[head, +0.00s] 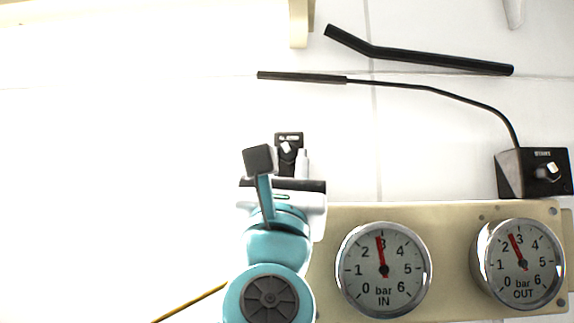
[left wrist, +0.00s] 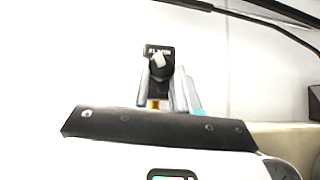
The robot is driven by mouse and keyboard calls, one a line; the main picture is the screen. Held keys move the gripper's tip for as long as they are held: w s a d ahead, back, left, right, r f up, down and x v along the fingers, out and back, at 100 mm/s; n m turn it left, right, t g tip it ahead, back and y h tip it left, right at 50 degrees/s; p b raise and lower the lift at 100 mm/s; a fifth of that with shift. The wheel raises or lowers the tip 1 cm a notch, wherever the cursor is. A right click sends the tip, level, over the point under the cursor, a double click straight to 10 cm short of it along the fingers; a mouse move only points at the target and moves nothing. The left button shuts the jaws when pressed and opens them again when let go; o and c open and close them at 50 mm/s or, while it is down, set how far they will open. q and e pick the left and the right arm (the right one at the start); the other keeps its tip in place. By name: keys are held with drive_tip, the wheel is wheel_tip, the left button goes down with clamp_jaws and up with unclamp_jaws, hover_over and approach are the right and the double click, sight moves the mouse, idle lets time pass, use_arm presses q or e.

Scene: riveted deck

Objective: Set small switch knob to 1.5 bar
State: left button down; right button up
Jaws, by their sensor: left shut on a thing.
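A small black switch box (head: 289,138) with a pale knob (head: 286,148) stands on the white wall just beyond my left gripper (head: 292,162). In the left wrist view the same box (left wrist: 151,50) and its knob (left wrist: 157,61) show between and above the fingertips (left wrist: 163,84). The left gripper is shut on the knob; its fingers partly hide the box. The IN gauge (head: 384,285) has its red needle just under 3 bar. The OUT gauge (head: 522,278) reads between 2 and 3, nearer 3. My right gripper is not in view.
A larger black switch box (head: 522,183) with a pale knob sits above the OUT gauge. A thin black cable (head: 440,90) runs from it to the left. A bent black rod (head: 430,61) lies above. The beige gauge panel (head: 455,222) is right of my arm.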

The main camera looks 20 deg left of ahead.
use_arm(q)
drive_tip(key=shift+a+m+h, duration=0.1)
drive_tip(key=shift+m+h, duration=0.2)
drive_tip(key=shift+m, duration=0.1)
drive_tip(key=m+h, duration=0.2)
drive_tip(key=shift+a+m+h, duration=0.15)
drive_tip(key=shift+m+h, duration=0.15)
drive_tip(key=shift+h, duration=0.1)
drive_tip(key=m+h, duration=0.2)
drive_tip(key=m, duration=0.1)
drive_tip(key=shift+s+r, duration=0.1)
drive_tip(key=shift+r, duration=0.05)
drive_tip(key=shift+a+r+m+g+h+p, duration=0.2)
drive_tip(key=shift+m+g+h, duration=0.25)
drive_tip(key=shift+m+h, duration=0.85)
drive_tip(key=shift+a+f+m+g+h+p, duration=0.1)
drive_tip(key=shift+m+g+h+p, duration=0.3)
drive_tip(key=shift+m+h, duration=0.9)
drive_tip(key=shift+m, duration=0.3)
drive_tip(key=c, duration=0.8)
unclamp_jaws()
drive_tip(key=shift+s+d, duration=0.1)
drive_tip(key=shift+d, duration=0.05)
drive_tip(key=shift+c, duration=0.2)
